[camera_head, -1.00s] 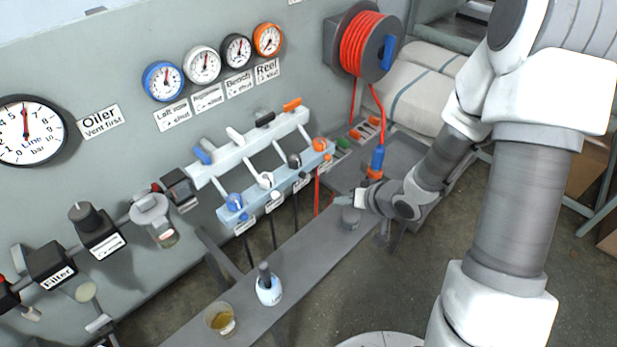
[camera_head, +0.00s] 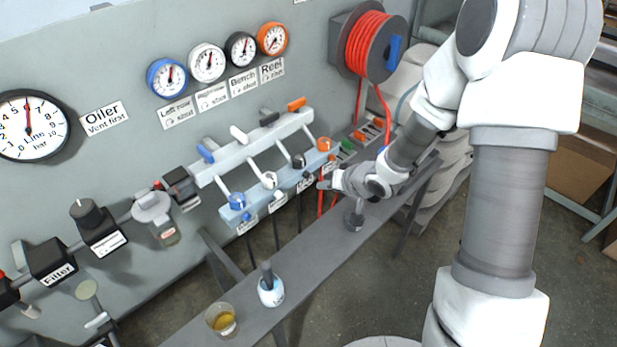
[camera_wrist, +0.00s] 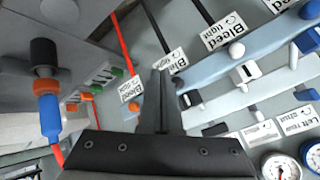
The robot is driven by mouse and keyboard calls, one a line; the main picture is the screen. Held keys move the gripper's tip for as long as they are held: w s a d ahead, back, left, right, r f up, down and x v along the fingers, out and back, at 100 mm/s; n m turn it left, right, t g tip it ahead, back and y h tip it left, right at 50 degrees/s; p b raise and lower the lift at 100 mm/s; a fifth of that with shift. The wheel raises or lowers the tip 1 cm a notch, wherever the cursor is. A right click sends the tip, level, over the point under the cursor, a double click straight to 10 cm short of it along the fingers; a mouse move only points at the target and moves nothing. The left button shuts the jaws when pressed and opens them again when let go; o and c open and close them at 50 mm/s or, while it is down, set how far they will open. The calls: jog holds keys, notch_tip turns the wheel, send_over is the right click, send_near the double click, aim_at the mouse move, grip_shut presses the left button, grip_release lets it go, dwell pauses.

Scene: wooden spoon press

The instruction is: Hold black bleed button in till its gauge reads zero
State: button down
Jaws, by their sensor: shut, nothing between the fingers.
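The black bleed button (camera_head: 299,160) sits on the light-blue lower rail, between the white and orange buttons. In the wrist view the black button (camera_wrist: 184,98) is partly hidden behind my fingers. The black-rimmed gauge (camera_head: 240,49) above the Bench label has its needle pointing roughly upward, off to one side; its digits are too small to read. My gripper (camera_head: 324,184) is shut and empty, just in front of and below the right end of the rail. In the wrist view my gripper (camera_wrist: 157,80) points towards the rail near the black button; contact cannot be told.
The orange button (camera_head: 324,144) and white button (camera_head: 269,180) flank the black one. Valve levers stick out from the white rail (camera_head: 225,160) above. A red hose reel (camera_head: 371,45) hangs at right. A bottle (camera_head: 271,291) and cup (camera_head: 221,319) stand on the bench (camera_head: 320,255).

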jog(key=shift+w+a, duration=0.55)
jog(key=shift+a, duration=0.05)
jog(key=shift+w, duration=0.1)
dwell(1.6)
jog(key=shift+w+a, duration=0.25)
jog(key=shift+a, duration=0.05)
jog(key=shift+w+a, duration=0.35)
dwell(2.0)
dwell(1.0)
jog(key=shift+s+d+p, duration=0.4)
jog(key=shift+s+d, duration=0.25)
jog(key=shift+s, duration=0.05)
jog(key=shift+d, duration=0.1)
jog(key=shift+s+d+p, duration=0.5)
jog(key=shift+s+d, duration=1.2)
jog(key=shift+s, duration=0.05)
